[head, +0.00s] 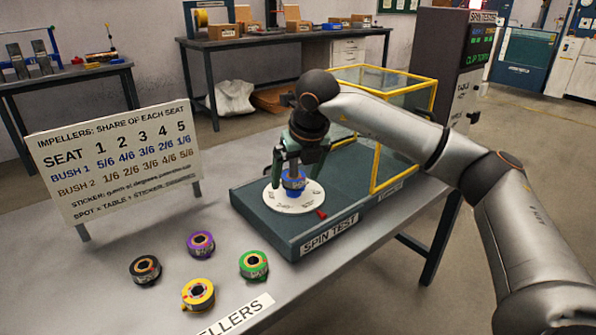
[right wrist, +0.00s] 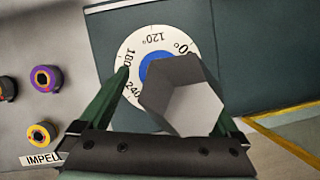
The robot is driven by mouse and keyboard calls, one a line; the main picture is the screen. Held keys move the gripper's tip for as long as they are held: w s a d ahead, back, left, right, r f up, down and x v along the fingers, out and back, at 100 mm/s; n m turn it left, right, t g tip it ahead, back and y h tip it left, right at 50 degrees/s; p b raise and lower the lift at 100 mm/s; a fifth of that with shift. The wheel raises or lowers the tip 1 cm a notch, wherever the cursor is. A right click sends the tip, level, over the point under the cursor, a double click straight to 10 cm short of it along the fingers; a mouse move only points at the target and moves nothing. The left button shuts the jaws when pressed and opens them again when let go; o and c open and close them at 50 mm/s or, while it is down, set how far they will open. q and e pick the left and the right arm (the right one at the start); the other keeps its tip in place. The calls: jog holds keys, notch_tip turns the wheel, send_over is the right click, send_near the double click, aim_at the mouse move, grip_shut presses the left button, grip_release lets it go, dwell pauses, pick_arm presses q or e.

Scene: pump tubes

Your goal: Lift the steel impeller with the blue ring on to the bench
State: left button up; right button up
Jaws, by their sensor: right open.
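The steel impeller with the blue ring (head: 293,184) sits on the white dial (head: 283,203) of the spin test bed. My right gripper (head: 293,174) is above the dial, open, with its fingers pointing down on either side of the impeller. In the right wrist view, the blue ring (right wrist: 154,68) shows on the dial (right wrist: 127,30) between the spread green fingers. A grey hexagonal post (right wrist: 170,85) rises between the fingers and hides much of the impeller. I cannot tell whether the fingers touch it. My left gripper is not in view.
Black (head: 145,269), purple (head: 201,244), yellow (head: 198,294) and green (head: 253,265) ringed impellers stand on the bench (head: 120,310). A seat-share sign (head: 115,160) stands behind them. A yellow-framed clear guard (head: 378,165) is at the bed's right. A red marker (head: 321,214) lies near the dial.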

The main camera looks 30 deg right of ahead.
grip_shut()
jog(key=c, duration=0.7)
grip_release()
grip_shut()
jog(key=shift+r+p, duration=0.55)
jog(key=shift+r, duration=0.05)
dwell(0.7)
